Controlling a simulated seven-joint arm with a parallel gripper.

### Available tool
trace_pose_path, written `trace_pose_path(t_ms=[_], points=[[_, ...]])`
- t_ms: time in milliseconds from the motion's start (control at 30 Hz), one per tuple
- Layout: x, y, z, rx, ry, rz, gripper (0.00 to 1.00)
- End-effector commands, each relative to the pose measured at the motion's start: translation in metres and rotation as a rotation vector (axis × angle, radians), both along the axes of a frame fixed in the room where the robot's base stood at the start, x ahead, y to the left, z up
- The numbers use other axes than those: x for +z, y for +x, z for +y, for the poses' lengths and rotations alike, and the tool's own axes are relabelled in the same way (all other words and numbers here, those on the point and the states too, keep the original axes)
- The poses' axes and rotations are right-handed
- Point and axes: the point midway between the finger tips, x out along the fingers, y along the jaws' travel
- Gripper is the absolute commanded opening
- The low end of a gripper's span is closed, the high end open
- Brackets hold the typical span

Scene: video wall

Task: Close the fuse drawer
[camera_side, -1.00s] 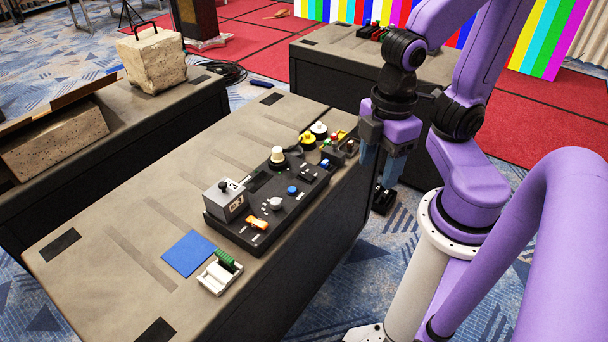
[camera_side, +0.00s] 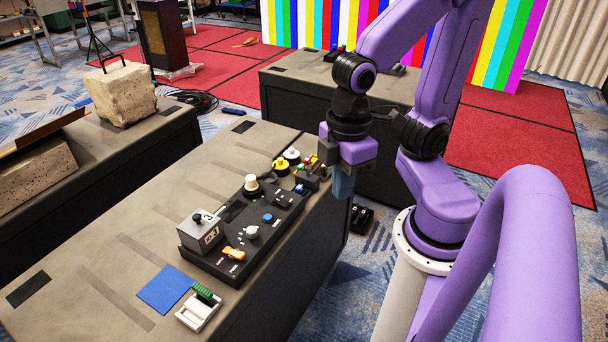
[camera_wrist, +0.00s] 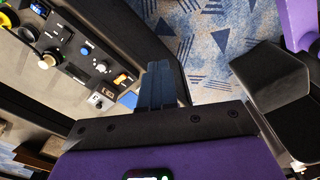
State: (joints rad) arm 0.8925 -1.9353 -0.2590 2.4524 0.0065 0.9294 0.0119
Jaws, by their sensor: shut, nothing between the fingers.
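My gripper (camera_side: 342,192) points down beside the table's right edge, its grey-blue fingers together and empty. In the wrist view the fingers (camera_wrist: 158,68) are beside the table's dark side, with carpet beyond. A small black tray-like thing (camera_side: 362,216) with pale bits shows just right of the fingertips, past the table's edge. It may be the open fuse drawer; I cannot tell how it joins the table or whether the fingers touch it. A black control panel (camera_side: 246,230) lies on the table, left of my gripper. It also shows in the wrist view (camera_wrist: 82,62).
A blue square (camera_side: 166,289) and a white holder (camera_side: 198,312) with a green part lie in front. Another dark table (camera_side: 400,88) stands behind my arm.

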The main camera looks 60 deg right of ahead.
Motion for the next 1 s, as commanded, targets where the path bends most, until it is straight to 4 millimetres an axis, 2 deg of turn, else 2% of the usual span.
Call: trace_pose_path(t_ms=[233,367,467,567,700,767,900,1000], points=[[0.008,0.084,0.013,-0.346,-0.034,0.049,0.0],[0.006,0.136,0.004,-0.544,-0.049,0.083,0.0],[0.001,0.177,-0.01,-0.695,-0.058,0.111,0.0],[-0.006,0.215,-0.033,-0.845,-0.065,0.14,0.0],[-0.02,0.264,-0.077,-1.056,-0.067,0.182,0.0],[-0.027,0.282,-0.1,-1.146,-0.068,0.203,0.0],[-0.048,0.315,-0.161,-1.353,-0.064,0.249,0.0],[-0.065,0.329,-0.21,-1.5,-0.057,0.286,0.0]])
